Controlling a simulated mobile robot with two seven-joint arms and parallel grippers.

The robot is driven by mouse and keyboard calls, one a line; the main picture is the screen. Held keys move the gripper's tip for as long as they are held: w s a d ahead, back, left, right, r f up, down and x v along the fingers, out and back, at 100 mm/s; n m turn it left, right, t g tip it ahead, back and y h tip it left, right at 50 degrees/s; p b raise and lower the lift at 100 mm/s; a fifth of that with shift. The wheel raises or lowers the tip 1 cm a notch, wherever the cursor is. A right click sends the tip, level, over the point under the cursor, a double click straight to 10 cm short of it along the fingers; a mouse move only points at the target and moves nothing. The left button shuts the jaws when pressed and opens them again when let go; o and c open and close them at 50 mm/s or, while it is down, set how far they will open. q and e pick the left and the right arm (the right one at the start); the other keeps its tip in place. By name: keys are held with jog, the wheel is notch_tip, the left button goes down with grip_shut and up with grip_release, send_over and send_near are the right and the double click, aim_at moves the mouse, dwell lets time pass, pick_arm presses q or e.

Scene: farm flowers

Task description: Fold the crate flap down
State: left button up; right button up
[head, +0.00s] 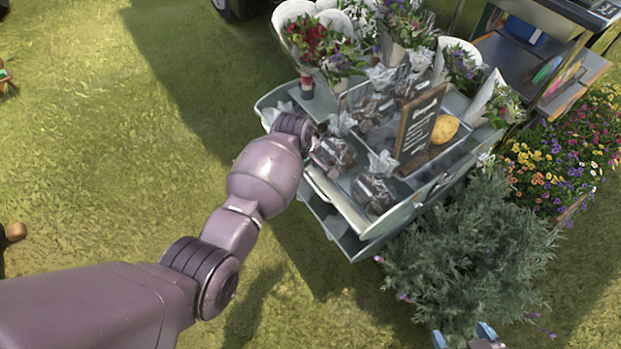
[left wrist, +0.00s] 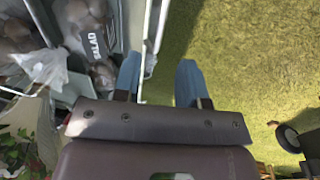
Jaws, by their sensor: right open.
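The grey-blue crate (head: 430,197) sits on a cart and holds bagged produce and a dark sign. A pale board, seemingly the crate flap (head: 342,203), runs along its near left side, tilted outward. My left gripper (head: 324,164) is at the upper end of this board, its fingers mostly hidden by my wrist in the head view. In the left wrist view its two blue fingers (left wrist: 159,82) are apart, with grass showing between them. The flap edge (left wrist: 152,38) is close to the left finger; I cannot tell if they touch. My right gripper (head: 463,337) is open at the bottom edge, away from the crate.
Bouquets (head: 320,45) stand at the back of the cart. A leafy grey-green bush (head: 470,255) stands between the crate and my right gripper. Colourful flowers (head: 570,150) and a wooden stand (head: 545,60) are at the right. Open grass (head: 110,150) lies to the left.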

aim_at(311, 183)
pick_arm(q)
jog(key=f+b, duration=0.1)
jog(key=f, duration=0.3)
jog(key=d+f+b, duration=0.1)
jog(key=f, duration=0.2)
jog(key=shift+w+b, duration=0.1)
jog(key=shift+b, duration=0.2)
jog(key=shift+w+f+b, duration=0.2)
jog(key=shift+f+b, duration=0.15)
jog(key=shift+f, duration=0.25)
jog(key=shift+w+d, duration=0.1)
jog(key=shift+w, duration=0.05)
pick_arm(e)
jog(key=shift+w+a+n+t, duration=0.25)
jog(key=shift+w+n, duration=0.1)
jog(key=shift+w, duration=0.2)
jog(key=shift+w+a+n+t, duration=0.15)
jog(key=shift+w+a+n, duration=0.15)
jog(key=shift+w, duration=0.2)
pick_arm(q)
jog(key=c, duration=0.7)
grip_shut()
pick_arm(e)
jog(key=shift+s+f, duration=0.1)
